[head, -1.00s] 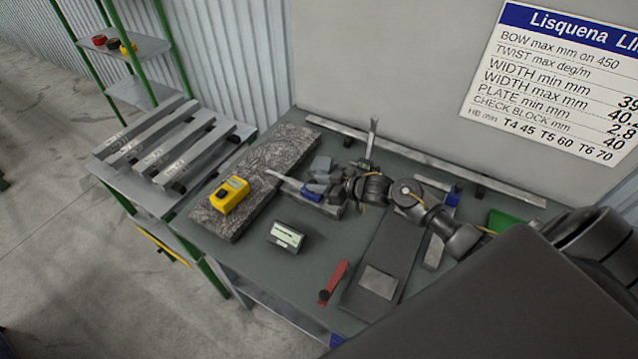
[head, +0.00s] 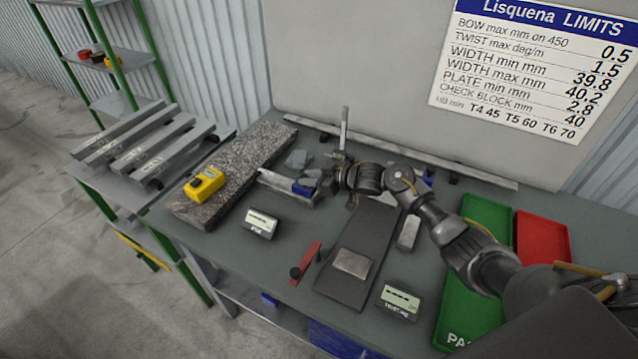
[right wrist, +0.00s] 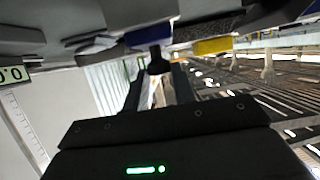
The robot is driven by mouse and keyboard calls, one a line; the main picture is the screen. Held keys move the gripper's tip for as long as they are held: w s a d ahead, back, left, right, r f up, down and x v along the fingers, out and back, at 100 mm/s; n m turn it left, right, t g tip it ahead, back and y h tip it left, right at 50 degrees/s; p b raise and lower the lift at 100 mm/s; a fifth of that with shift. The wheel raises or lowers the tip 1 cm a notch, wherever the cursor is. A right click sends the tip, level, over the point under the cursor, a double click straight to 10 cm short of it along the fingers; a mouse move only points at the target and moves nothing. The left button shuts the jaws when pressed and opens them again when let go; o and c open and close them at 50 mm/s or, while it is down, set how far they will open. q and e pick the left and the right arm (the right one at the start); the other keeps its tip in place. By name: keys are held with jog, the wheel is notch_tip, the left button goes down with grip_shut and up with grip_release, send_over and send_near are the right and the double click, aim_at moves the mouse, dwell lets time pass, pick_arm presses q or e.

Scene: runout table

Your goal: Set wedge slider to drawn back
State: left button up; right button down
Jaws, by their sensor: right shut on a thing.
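The wedge slider is a pale grey bar (head: 275,179) with a blue part (head: 305,187) at its right end. It lies in a low grey fixture on the bench, its left tip by the right edge of the granite plate. My right gripper (head: 325,183) comes in from the right and is shut at the blue end. In the right wrist view, a black knob (right wrist: 158,62) sits between the fingers (right wrist: 158,85), below a blue block (right wrist: 148,36). The fingers partly hide the fixture in the head view. My left gripper is not in view.
The granite plate (head: 245,150) carries a yellow device (head: 205,183). Small readouts (head: 260,224) (head: 398,301), a red tool (head: 306,262) and a dark plate (head: 345,290) stand in front. Green (head: 484,222) and red (head: 541,243) trays are at the right. An upright post (head: 344,130) stands behind my gripper.

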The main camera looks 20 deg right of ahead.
jog(key=shift+s+d+f, duration=0.1)
jog(key=shift+f, duration=0.1)
jog(key=c, duration=1.3)
grip_release()
jog(key=shift+o, duration=0.8)
jog(key=shift+r, duration=0.1)
jog(key=b+v, duration=0.2)
jog(key=v, duration=0.9)
